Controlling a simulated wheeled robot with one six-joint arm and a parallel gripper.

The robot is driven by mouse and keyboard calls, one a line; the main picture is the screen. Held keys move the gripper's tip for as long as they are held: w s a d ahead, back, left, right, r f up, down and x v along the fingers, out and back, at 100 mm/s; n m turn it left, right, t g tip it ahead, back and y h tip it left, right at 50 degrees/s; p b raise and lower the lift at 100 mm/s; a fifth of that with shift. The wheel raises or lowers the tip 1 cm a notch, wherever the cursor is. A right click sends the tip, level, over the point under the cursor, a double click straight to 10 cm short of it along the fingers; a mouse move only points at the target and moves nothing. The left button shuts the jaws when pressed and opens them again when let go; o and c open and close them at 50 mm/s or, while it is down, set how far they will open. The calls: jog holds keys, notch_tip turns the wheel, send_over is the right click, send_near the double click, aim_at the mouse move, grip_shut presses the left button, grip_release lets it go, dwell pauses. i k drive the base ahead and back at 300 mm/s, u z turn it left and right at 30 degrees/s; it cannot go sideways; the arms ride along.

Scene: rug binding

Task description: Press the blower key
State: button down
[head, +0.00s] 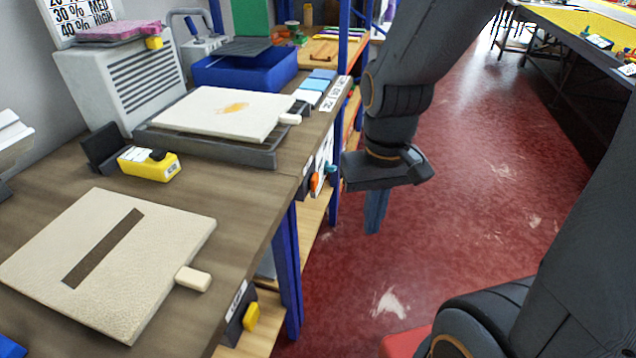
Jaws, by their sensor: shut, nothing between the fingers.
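Several coloured keys or knobs stick out from the bench's front edge: an orange one (314,182), a teal one (331,171) and, nearer me, a yellow one (251,316) on a dark plate. Their labels are too small or too slanted to read, so I cannot tell which is the blower key. A grey vented box (139,82), perhaps the blower, stands at the back left. My gripper (374,228) points down over the floor, right of the orange and teal keys and apart from them. Its blue fingers are shut and empty.
The wooden bench (240,215) holds a cream board with a dark strip (170,245), another cream board (225,112) on a grey tray, a yellow box (150,164) and a blue bin (245,72). A blue post (287,265) supports the bench. The red floor (480,190) is open to the right.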

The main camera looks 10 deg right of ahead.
aim_at(313, 179)
jog(key=u, duration=0.75)
jog(key=k, duration=1.05)
jog(key=u, duration=0.05)
